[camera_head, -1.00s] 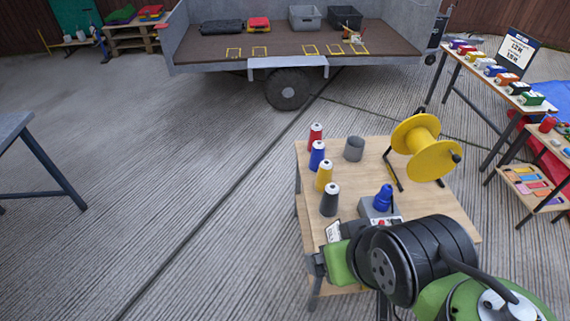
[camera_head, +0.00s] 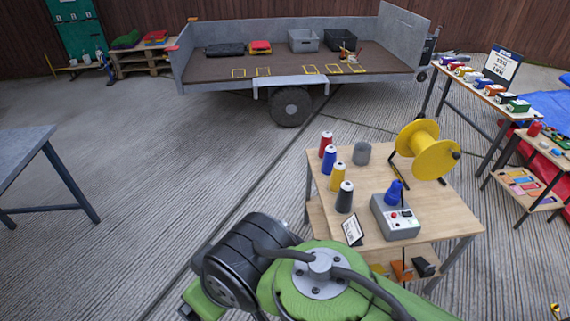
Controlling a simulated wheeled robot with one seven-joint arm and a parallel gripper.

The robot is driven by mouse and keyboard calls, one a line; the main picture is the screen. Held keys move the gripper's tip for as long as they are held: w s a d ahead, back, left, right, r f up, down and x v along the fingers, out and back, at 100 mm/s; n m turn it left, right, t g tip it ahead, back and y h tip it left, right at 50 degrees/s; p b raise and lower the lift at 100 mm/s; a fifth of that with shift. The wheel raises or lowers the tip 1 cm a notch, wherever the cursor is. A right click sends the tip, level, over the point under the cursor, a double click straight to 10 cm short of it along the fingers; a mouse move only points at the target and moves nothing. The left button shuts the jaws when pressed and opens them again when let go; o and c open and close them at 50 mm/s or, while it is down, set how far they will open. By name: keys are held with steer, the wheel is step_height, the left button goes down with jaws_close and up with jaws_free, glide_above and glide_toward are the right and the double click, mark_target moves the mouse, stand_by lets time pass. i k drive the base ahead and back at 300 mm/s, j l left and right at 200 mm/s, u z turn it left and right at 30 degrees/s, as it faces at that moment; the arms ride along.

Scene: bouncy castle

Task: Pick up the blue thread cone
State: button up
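The blue thread cone (camera_head: 331,158) stands upright on the small wooden table (camera_head: 437,212), with its pale tip up. It is in a row of several cones, between the red cone (camera_head: 326,143) behind it and the yellow cone (camera_head: 338,176) in front. A dark grey cone (camera_head: 345,196) stands nearest in the row. All of the blue cone but its lower edge shows clear. My green and black arm is at the bottom of the picture, in front of the table and apart from the cones. My gripper is not in view.
A grey cup (camera_head: 361,153), a yellow spool (camera_head: 425,150) on a stand and a grey control box (camera_head: 396,216) with a blue piece on top share the table. A small sign (camera_head: 352,230) stands at its front edge. Open floor lies to the left.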

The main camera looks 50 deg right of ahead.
mark_target(330, 152)
steer(key=i+j+z, duration=0.25)
steer(key=i, duration=0.2)
steer(key=i+j+z, duration=0.25)
steer(key=i, duration=0.15)
steer(key=i+l+z, duration=0.3)
steer(key=i+z, duration=0.7)
steer(key=i+j+z, duration=0.15)
steer(key=i+z, duration=0.35)
steer(key=i, duration=0.15)
steer(key=i+l+z, duration=0.15)
steer(key=i+z, duration=0.8)
